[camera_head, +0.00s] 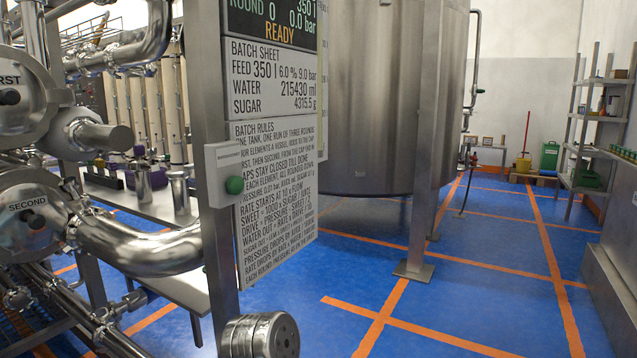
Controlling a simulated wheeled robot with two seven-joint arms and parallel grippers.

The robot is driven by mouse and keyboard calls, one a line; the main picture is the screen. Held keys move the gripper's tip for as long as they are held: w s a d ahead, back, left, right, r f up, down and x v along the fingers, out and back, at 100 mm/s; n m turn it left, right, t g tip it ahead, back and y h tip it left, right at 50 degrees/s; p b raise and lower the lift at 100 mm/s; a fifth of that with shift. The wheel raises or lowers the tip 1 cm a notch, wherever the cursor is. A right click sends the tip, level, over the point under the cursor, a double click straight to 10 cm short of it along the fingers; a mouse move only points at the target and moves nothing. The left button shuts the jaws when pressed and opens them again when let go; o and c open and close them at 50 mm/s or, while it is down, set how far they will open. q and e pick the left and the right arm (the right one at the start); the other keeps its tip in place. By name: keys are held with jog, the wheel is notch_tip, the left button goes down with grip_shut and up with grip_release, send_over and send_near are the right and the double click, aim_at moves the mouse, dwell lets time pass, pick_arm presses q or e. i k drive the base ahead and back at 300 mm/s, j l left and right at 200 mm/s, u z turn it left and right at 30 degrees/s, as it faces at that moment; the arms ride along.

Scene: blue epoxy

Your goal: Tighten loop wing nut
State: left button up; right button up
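Neither of my grippers shows in the head view. Two round steel vessel ends stand at the left: the upper one (45,100), with a label cut to "RST", and the lower one (28,190), labelled "SECOND". A thick shiny pipe bend (140,245) joins the lower one through a clamp-like fitting (73,225). A shorter pipe stub (105,137) sticks out of the upper one, apart from the bend. I cannot clearly pick out a wing nut; its tightness cannot be told.
A steel post (215,200) carries a batch sheet panel (275,85) and a box with a green button (235,185). A ribbed steel cylinder (260,337) is at the bottom. A large tank (385,100) stands behind. Blue floor (480,290) is clear at right, before shelves (590,120).

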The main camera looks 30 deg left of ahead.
aim_at(151, 153)
jog(key=i+l, duration=0.1)
jog(key=i, duration=0.75)
jog(key=i+l, duration=0.1)
jog(key=i, duration=0.8)
jog(key=i+j+u, duration=0.2)
jog(key=i+u, duration=0.15)
jog(key=i, duration=0.2)
jog(key=i+u, duration=0.4)
jog(key=i, duration=0.15)
jog(key=i+l+u, duration=0.1)
jog(key=i+u, duration=0.25)
jog(key=i, duration=0.15)
jog(key=i+l+u, duration=0.35)
jog(key=i, duration=0.2)
jog(key=i+j+u, duration=0.2)
jog(key=i+u, duration=0.65)
jog(key=i, duration=0.15)
jog(key=i+l+u, duration=0.15)
jog(key=i+u, duration=0.3)
jog(key=i+l, duration=0.15)
jog(key=i, duration=1.5)
